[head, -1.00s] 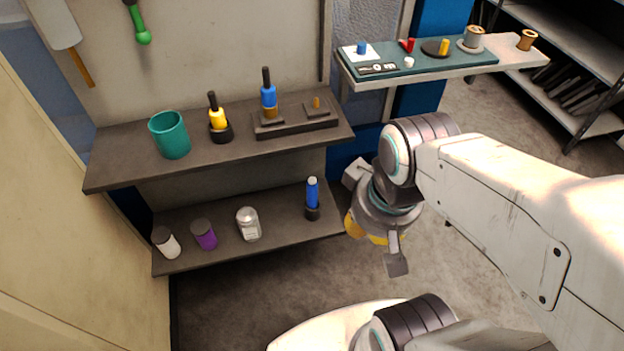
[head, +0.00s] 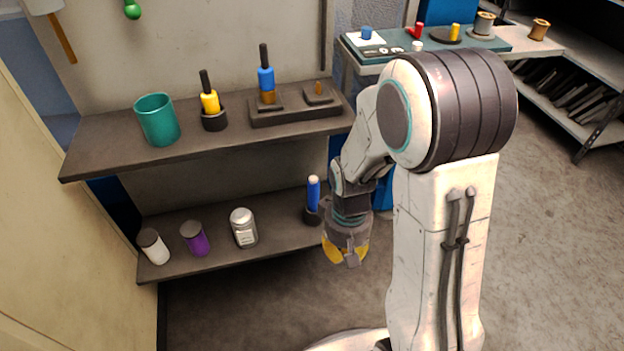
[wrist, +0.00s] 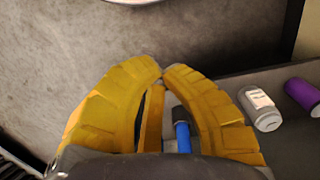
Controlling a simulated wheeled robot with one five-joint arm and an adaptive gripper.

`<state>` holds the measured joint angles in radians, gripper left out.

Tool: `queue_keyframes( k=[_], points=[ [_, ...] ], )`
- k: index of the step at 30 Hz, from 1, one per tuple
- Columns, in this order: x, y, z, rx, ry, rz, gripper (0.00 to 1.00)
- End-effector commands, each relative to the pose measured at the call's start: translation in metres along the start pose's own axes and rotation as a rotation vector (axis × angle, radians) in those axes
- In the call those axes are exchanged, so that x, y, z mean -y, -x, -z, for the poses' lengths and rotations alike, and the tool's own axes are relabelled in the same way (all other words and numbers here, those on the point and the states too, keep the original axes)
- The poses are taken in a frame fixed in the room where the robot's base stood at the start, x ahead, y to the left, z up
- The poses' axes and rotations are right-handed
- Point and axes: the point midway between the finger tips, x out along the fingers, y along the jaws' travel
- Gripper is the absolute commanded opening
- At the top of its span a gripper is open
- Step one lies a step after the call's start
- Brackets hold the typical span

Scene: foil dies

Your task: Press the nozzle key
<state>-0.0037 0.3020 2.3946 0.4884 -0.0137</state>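I cannot tell which part is the nozzle key. A teal board (head: 480,41) on the right-hand ledge carries a blue piece (head: 367,33) on a white pad, a red piece (head: 418,29), a yellow piece (head: 455,32) on a dark disc, and a small white knob (head: 417,46). My gripper (head: 346,258) hangs low, in front of the lower shelf's right end, well below that board. In the wrist view its yellow fingers (wrist: 163,70) curve together at the tips with nothing held. A blue-handled tool (wrist: 182,136) shows through the gap between them, beyond the fingers.
The upper shelf (head: 100,150) holds a teal cup (head: 157,120), a yellow-handled tool (head: 210,102) and a blue-handled tool (head: 266,79) in a dark stand. The lower shelf (head: 275,238) holds several jars and the blue-handled tool (head: 313,192). Open floor (head: 250,310) lies in front.

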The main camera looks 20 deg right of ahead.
Motion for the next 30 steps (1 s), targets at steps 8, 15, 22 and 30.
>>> queue_keyframes(
  k=[8, 15, 22, 30],
  points=[
    [-0.001, 0.014, 0.104, -0.399, -0.006, -0.004, 0.00],
    [-0.002, 0.047, 0.159, -0.665, -0.011, -0.005, 0.00],
    [-0.003, 0.068, 0.182, -0.796, -0.014, -0.005, 0.00],
    [-0.003, 0.074, 0.188, -0.831, -0.015, -0.005, 0.00]
  ],
)
